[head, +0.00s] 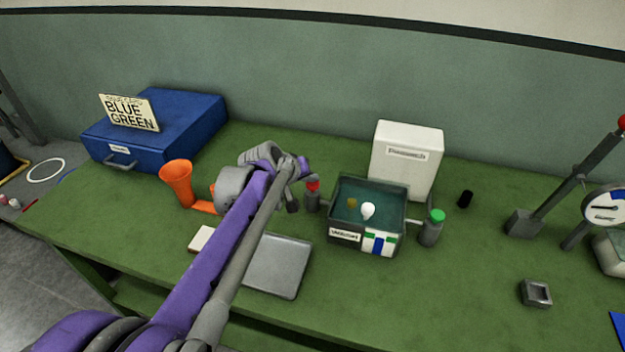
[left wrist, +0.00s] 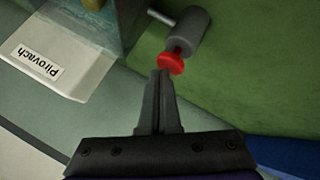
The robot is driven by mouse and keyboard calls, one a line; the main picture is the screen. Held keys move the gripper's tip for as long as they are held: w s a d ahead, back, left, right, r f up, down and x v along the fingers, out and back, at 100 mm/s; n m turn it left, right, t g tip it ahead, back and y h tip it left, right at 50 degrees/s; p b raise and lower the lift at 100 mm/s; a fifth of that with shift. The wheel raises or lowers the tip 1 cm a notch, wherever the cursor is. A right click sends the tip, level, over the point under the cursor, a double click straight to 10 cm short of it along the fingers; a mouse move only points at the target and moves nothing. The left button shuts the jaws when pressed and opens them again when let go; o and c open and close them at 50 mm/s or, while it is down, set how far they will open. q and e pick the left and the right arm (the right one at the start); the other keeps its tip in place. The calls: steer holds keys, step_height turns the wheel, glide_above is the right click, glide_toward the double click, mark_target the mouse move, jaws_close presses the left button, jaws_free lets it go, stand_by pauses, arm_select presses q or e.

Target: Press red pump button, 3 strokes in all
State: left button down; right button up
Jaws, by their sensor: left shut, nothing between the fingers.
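The red pump button (head: 313,187) tops a grey cylinder (head: 312,203) on the left side of a dark open tank (head: 345,198). In the left wrist view the red button (left wrist: 171,64) and its grey cylinder (left wrist: 187,35) lie just beyond my fingertips. My left gripper (head: 292,206) is shut and empty, close to the left of the button in the head view. Its closed fingers show in the left wrist view (left wrist: 158,80). I cannot tell whether the tips touch the button. My right gripper is not in view.
A green-topped cylinder (head: 431,232) stands right of the tank. The tank holds a white rounded thing (head: 368,210). A white box (head: 408,165) stands behind. An orange funnel (head: 177,178), grey tray (head: 280,265) and blue case (head: 185,120) are to the left.

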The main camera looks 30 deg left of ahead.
mark_target(311, 185)
arm_select(q)
steer(key=shift+f, duration=0.45)
stand_by(0.3)
steer(key=shift+r, duration=0.1)
steer(key=shift+r+p, duration=0.6)
steer(key=shift+r, duration=0.25)
step_height(311, 185, up, 6)
steer(key=p, duration=0.5)
stand_by(2.3)
